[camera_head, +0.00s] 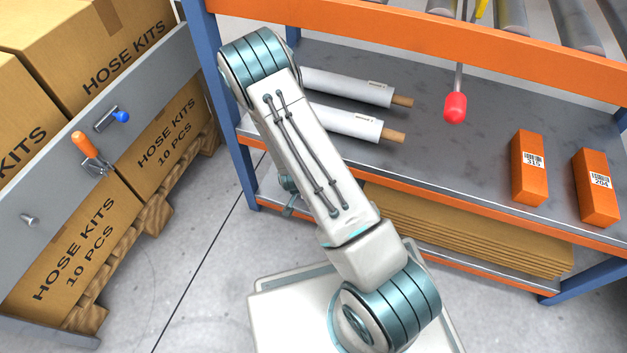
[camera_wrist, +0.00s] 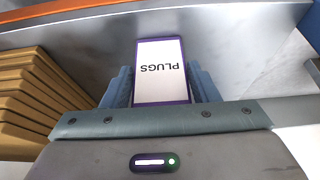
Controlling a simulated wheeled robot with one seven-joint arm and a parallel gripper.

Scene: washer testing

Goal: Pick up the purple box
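The purple box (camera_wrist: 161,72) shows in the wrist view, with a white face marked PLUGS that appears upside down. My gripper (camera_wrist: 160,82) has its two blue-grey fingers on either side of the box. The far end of the box reaches past the fingertips. In the head view my arm runs down across the shelf rack, and its lower part hides the gripper and the box.
A stack of flat cardboard (camera_wrist: 35,95) lies left of my gripper. In the head view, the rack's shelf (camera_head: 450,150) holds orange boxes (camera_head: 528,168) and white rolls (camera_head: 345,87). A red-tipped rod (camera_head: 456,107) hangs above. HOSE KITS cartons (camera_head: 75,250) stand left.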

